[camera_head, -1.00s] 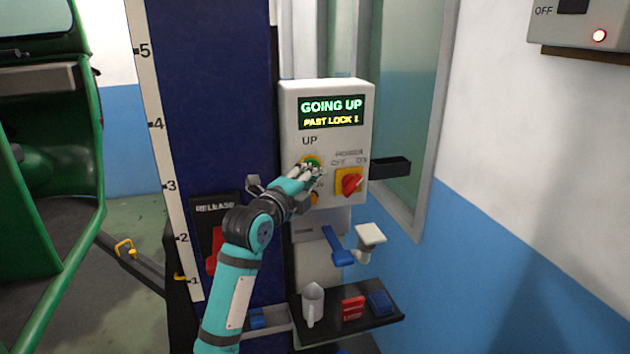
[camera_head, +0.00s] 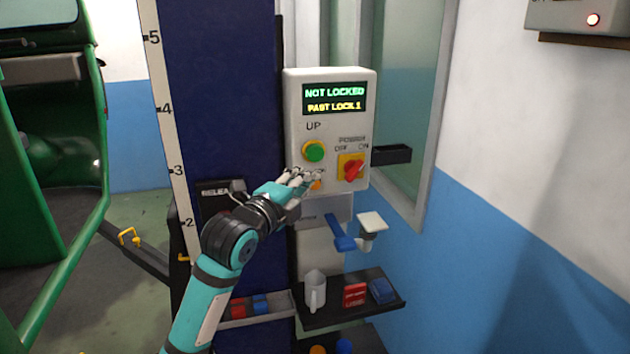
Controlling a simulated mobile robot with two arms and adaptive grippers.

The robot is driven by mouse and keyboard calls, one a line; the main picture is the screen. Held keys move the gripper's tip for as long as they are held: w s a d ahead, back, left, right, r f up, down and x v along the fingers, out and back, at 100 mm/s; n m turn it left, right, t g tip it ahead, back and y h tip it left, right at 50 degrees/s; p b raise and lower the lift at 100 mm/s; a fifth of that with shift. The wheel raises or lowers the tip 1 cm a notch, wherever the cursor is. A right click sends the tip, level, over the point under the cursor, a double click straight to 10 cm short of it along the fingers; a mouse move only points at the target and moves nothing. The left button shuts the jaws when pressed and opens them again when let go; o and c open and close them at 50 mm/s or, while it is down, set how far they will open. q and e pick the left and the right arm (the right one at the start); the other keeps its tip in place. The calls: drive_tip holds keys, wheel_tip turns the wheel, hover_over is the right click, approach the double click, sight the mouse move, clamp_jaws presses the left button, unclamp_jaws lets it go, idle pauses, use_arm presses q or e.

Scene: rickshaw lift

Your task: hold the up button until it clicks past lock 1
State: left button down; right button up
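The green UP button (camera_head: 314,151) sits in a yellow ring on the white control box (camera_head: 297,110) and is fully uncovered. The box display (camera_head: 334,99) reads "NOT LOCKED" above "PAST LOCK 1". My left gripper (camera_head: 304,181) is below the UP button, apart from it, in front of the lower left of the box. It partly covers an orange button (camera_head: 317,185) and the lettering above it. The small fingers are blurred together, so open or shut is unclear. My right gripper is not in view.
A red power switch (camera_head: 353,168) is right of the UP button.

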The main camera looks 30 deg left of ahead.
use_arm(q)
drive_tip(key=s, duration=0.3)
drive_tip(key=s+d, duration=0.1)
drive_tip(key=shift+s+r+b, duration=0.15)
drive_tip(key=shift+r+b, duration=0.1)
drive_tip(key=shift+b, duration=0.15)
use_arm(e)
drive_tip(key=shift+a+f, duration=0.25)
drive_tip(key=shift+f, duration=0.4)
use_arm(q)
drive_tip(key=shift+a, duration=0.1)
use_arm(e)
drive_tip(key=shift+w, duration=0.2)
